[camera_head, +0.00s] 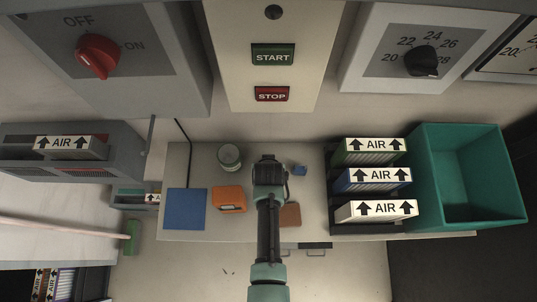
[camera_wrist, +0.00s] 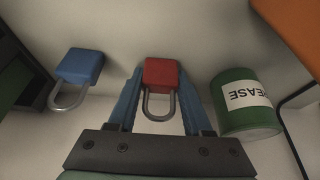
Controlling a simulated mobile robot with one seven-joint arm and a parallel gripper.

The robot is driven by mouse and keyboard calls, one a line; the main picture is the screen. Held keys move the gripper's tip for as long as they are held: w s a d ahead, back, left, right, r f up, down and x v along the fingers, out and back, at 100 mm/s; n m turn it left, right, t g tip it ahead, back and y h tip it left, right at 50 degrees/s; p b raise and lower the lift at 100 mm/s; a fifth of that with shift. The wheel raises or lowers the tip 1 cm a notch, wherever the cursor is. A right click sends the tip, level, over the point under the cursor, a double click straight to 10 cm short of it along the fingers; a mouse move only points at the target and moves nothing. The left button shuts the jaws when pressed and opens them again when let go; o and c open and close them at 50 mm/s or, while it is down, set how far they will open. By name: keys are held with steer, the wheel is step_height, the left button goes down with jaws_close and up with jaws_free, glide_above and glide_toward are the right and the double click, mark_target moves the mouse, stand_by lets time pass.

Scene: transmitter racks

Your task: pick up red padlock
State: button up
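The red padlock (camera_wrist: 160,73) shows in the wrist view, with its grey shackle pointing toward my gripper's base. My gripper (camera_wrist: 161,80) has its two blue fingers on either side of the red body, with small gaps visible, so it looks open around the padlock. I cannot tell how far the fingertips are above the table surface. In the head view my gripper (camera_head: 269,163) is over the middle of the table, and it and the arm hide the red padlock.
A blue padlock (camera_wrist: 80,68) lies to one side, and a green grease can (camera_wrist: 243,102) stands on the other. On the table (camera_head: 318,195) are an orange case (camera_head: 229,199), a blue mat (camera_head: 185,209) and a brown block (camera_head: 290,214). AIR filters (camera_head: 369,180) and a teal bin (camera_head: 466,178) stand right.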

jaws_close()
steer(key=shift+r, duration=0.1)
step_height(320, 180, up, 10)
steer(key=shift+f, duration=0.1)
stand_by(0.4)
